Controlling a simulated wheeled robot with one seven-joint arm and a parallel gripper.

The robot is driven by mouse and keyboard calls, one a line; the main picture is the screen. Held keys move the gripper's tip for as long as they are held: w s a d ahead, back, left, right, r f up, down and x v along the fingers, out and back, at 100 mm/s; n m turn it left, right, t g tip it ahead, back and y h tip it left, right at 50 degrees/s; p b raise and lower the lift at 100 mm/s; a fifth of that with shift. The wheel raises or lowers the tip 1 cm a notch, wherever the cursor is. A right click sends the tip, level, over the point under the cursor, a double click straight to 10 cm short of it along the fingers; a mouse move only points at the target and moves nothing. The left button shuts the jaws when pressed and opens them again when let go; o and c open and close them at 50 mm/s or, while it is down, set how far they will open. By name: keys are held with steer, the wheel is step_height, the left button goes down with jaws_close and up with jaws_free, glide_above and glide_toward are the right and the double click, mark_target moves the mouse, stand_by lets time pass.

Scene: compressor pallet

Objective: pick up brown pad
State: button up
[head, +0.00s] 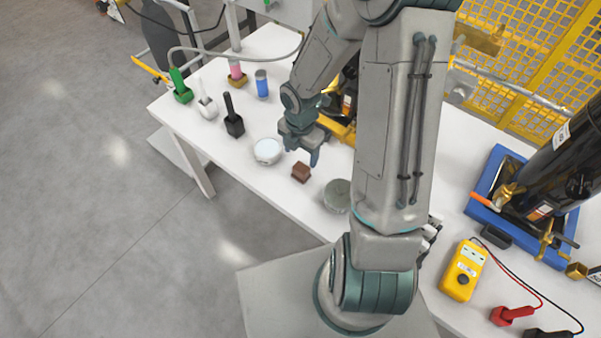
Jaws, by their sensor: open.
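The brown pad (301,172) is a small dark brown block lying on the white table (232,160), between a white round tin and a grey round tin. My gripper (301,158) points down just above and behind the pad, close to it in the picture. Its jaws are open and hold nothing that I can see. I cannot tell the exact height of the fingertips over the pad.
The white tin (267,151) stands close left of my gripper, and the grey tin (337,195) stands right of the pad. A black brush-like tool (233,118), a blue can (262,84) and a yellow multimeter (464,270) are farther off.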

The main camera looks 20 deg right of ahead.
mark_target(301, 167)
step_height(301, 167, down, 8)
steer(key=shift+d+f+b, duration=0.1)
steer(key=shift+b, duration=0.3)
steer(key=c, duration=1.1)
